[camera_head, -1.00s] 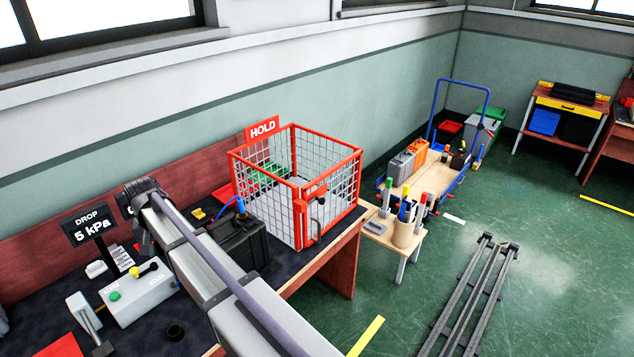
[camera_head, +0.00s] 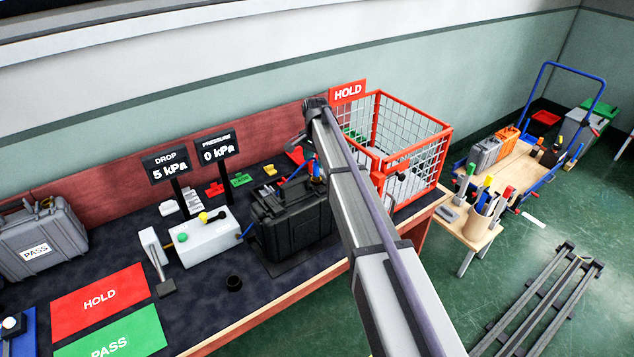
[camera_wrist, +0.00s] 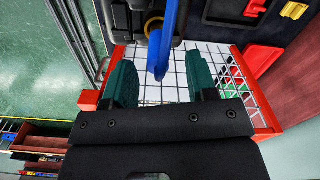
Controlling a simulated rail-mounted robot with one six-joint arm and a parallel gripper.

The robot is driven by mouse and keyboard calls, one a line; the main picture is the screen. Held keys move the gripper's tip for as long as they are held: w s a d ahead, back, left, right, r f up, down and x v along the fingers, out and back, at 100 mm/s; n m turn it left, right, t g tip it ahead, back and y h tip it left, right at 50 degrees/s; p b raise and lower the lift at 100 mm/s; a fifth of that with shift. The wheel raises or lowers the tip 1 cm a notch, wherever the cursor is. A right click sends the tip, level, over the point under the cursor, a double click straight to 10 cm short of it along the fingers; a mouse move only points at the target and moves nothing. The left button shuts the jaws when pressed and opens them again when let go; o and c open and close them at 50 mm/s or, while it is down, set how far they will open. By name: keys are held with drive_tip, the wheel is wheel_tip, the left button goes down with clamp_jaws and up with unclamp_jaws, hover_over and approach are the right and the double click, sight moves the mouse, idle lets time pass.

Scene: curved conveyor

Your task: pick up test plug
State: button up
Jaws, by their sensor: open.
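My gripper (camera_wrist: 162,70) is open in the wrist view, with its two teal fingers apart. A blue hose-like piece (camera_wrist: 168,38) comes down between the fingers, and I cannot tell whether it touches them. A yellow ring (camera_wrist: 152,25) sits beside it at the black case (camera_wrist: 133,22). I cannot tell for sure which part is the test plug; it may be this fitting. In the head view the black case (camera_head: 290,225) stands on the bench, with blue and red pieces (camera_head: 314,168) above it.
A red mesh HOLD cage (camera_head: 412,125) stands right of the case. A side table holds a cup (camera_head: 482,222).

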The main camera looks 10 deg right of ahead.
sight(316, 170)
wheel_tip(316, 170, down, 6)
drive_tip(key=b, duration=0.5)
drive_tip(key=shift+s+r, duration=0.1)
drive_tip(key=shift+r, duration=0.4)
drive_tip(key=shift+c, duration=0.2)
clamp_jaws()
